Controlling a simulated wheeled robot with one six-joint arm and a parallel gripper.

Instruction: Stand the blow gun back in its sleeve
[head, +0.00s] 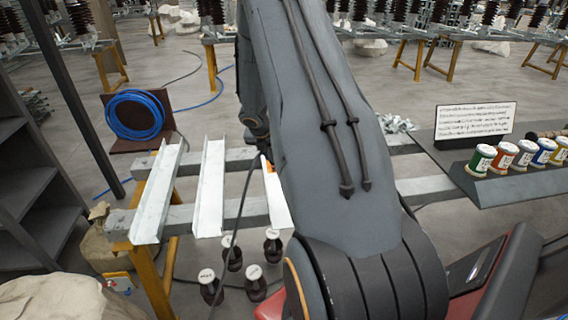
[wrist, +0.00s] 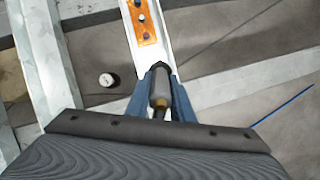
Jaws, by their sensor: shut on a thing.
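In the wrist view my gripper (wrist: 160,76) has its two blue-grey fingers closed on either side of a grey cylindrical body with a dark front end and a brass-coloured part, which I take to be the blow gun (wrist: 160,92). It points up the picture, along a pale metal channel (wrist: 169,44). An orange plate (wrist: 143,22) with dark round spots lies in that channel ahead of it. In the head view my own arm hides the gripper and the blow gun; a bit of orange shows beside the arm. I cannot make out the sleeve.
Pale channels (head: 209,190) lie across grey beams (head: 250,211) on a yellow trestle. A blue hose coil (head: 135,115) is at left. At right, a dark shelf holds coloured spools (head: 502,157) and a sign (head: 475,122).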

